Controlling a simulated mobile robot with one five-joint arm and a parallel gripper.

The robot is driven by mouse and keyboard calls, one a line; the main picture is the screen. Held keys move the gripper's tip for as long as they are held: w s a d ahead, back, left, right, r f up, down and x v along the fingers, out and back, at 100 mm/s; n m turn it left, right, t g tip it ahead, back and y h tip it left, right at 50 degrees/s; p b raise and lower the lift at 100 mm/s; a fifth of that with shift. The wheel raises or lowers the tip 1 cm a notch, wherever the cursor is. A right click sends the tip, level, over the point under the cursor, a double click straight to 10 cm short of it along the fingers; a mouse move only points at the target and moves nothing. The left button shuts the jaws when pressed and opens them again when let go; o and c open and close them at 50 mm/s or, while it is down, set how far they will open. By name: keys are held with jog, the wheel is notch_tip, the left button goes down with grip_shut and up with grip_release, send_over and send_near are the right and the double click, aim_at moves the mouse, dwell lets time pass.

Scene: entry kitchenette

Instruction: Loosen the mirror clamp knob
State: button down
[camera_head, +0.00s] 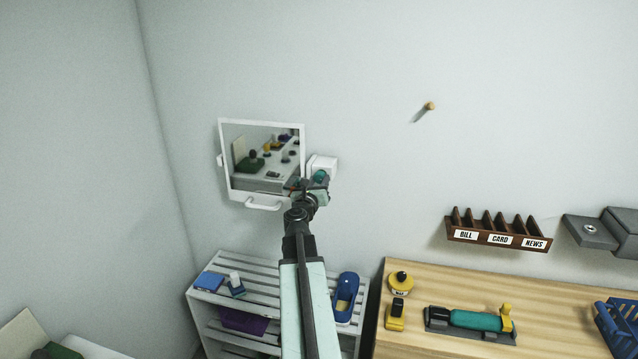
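The mirror (224,150) hangs on the wall in a white frame, with a white handle (263,204) below its lower edge. A white block (324,160) stands on the wall just right of the mirror. A small teal knob (320,175) shows on the front of this block. My gripper (314,186) is at the knob and overlaps its lower part in the picture. My arm reaches up from below and hides the area under the knob. I cannot tell whether the fingers touch the knob or are closed on it.
A white slatted shelf (262,268) below holds a blue box (208,281) and a blue object (346,290). A wooden table (455,281) at right carries tools. A labelled rack (499,240) and a peg (430,105) are on the wall. The wall above the mirror is clear.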

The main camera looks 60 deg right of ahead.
dwell(0.3)
jog(key=n, duration=0.5)
jog(key=shift+s, duration=0.1)
jog(key=n, duration=0.4)
jog(key=shift+r+n, duration=0.15)
jog(key=shift+n, duration=0.15)
jog(key=n, duration=0.4)
jog(key=shift+s+r, duration=0.1)
jog(key=n, duration=0.4)
jog(key=shift+n+p, duration=0.3)
jog(key=shift+n, duration=0.3)
jog(key=c, duration=0.9)
grip_release()
jog(key=shift+d, duration=0.1)
